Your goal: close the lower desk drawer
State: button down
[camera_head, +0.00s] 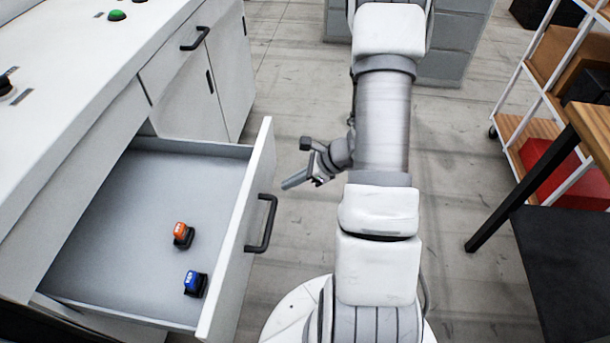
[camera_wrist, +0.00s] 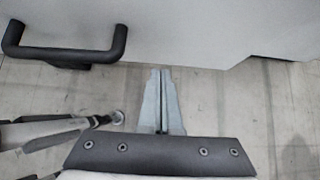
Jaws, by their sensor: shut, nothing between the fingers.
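The open desk drawer (camera_head: 235,240) is pulled well out from the white desk. It has a light front panel and a dark bar handle (camera_head: 265,223). My gripper (camera_head: 284,186) is to the right of the drawer front, apart from it in the head view, with its fingers pointing toward the panel. In the wrist view, my gripper's fingers (camera_wrist: 161,75) are together with nothing between them. The drawer front (camera_wrist: 200,25) fills the top of that view, and its handle (camera_wrist: 65,50) is at the upper left. Whether the fingertips touch the panel, I cannot tell.
An orange-topped item (camera_head: 181,235) and a blue-topped item (camera_head: 195,284) lie in the drawer. A closed cabinet (camera_head: 190,90) adjoins the desk. A shelf rack (camera_head: 545,90) and a dark table (camera_head: 560,260) stand at the right. Floor is clear between drawer and rack, apart from my body.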

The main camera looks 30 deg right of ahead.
jog(key=shift+w+a, duration=0.65)
jog(key=shift+a, duration=0.15)
jog(key=shift+w+a, duration=0.6)
jog(key=shift+a, duration=0.2)
jog(key=w+a, duration=0.7)
jog(key=a, duration=0.2)
jog(key=w+a+b, duration=0.1)
jog(key=w+a, duration=0.6)
jog(key=a, duration=0.2)
jog(key=w+a, duration=0.7)
jog(key=a, duration=0.1)
jog(key=shift+a, duration=0.4)
jog(key=shift+w+a+r, duration=0.15)
jog(key=shift+a, duration=0.15)
jog(key=shift+a+r, duration=0.1)
